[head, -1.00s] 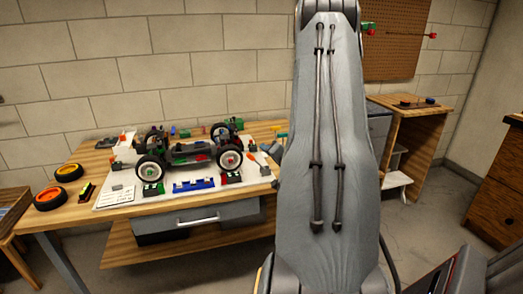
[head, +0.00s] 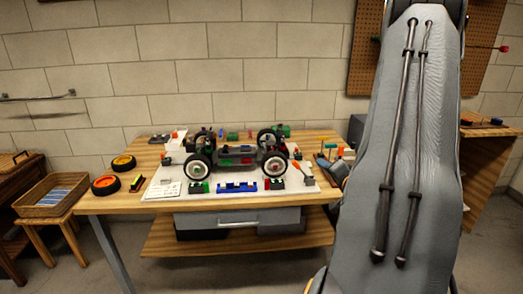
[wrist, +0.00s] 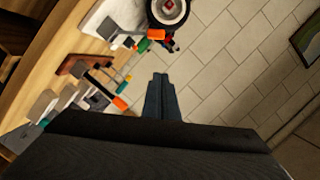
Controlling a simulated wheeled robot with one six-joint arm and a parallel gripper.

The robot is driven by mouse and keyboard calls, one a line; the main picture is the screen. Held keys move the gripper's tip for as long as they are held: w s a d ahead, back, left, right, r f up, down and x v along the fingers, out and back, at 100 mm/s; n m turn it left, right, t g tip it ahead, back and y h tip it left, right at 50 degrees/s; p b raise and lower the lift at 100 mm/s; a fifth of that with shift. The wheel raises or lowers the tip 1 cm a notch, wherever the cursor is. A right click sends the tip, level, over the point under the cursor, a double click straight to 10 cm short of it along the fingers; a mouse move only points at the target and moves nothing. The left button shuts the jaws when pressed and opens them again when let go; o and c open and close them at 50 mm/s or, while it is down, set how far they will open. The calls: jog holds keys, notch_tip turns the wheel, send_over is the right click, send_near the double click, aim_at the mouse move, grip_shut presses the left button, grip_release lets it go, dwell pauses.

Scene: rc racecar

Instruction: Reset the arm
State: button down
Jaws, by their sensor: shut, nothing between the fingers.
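My gripper (wrist: 160,88) shows in the wrist view as two dark fingertips held together, shut and empty. It points past the edge of the workbench, with the tiled wall behind it. In the head view my grey arm fills the right side and the gripper itself cannot be made out with certainty. The RC car chassis (head: 238,157) with its black tyres stands on a white mat (head: 217,202) on the wooden workbench. One car wheel (wrist: 168,10) shows at the top of the wrist view.
Two orange-rimmed tyres (head: 106,185) lie on the bench's left. Tools with orange tips (wrist: 119,101) lie along the bench in the wrist view. A wicker basket (head: 54,193) stands on a stool at left. A pegboard (head: 364,62) hangs behind my arm.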

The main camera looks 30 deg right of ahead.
jog(key=w+a+f+n+g+y, duration=0.1)
jog(key=w+a+f+n+g, duration=0.2)
jog(key=a, duration=0.7)
jog(key=w+a+n+g+y, duration=0.15)
jog(key=a+n+g, duration=0.25)
jog(key=a, duration=0.5)
jog(key=s+a+n+g+y, duration=0.1)
jog(key=s+a+n+g, duration=0.2)
jog(key=s+a, duration=0.5)
jog(key=s+a+r+n+g+y, duration=0.1)
jog(key=s+a+n+g, duration=0.3)
jog(key=s+a, duration=0.5)
jog(key=a+g, duration=0.1)
jog(key=a, duration=0.6)
jog(key=shift+s+r, duration=0.25)
jog(key=shift+r, duration=0.05)
jog(key=shift+a, duration=0.1)
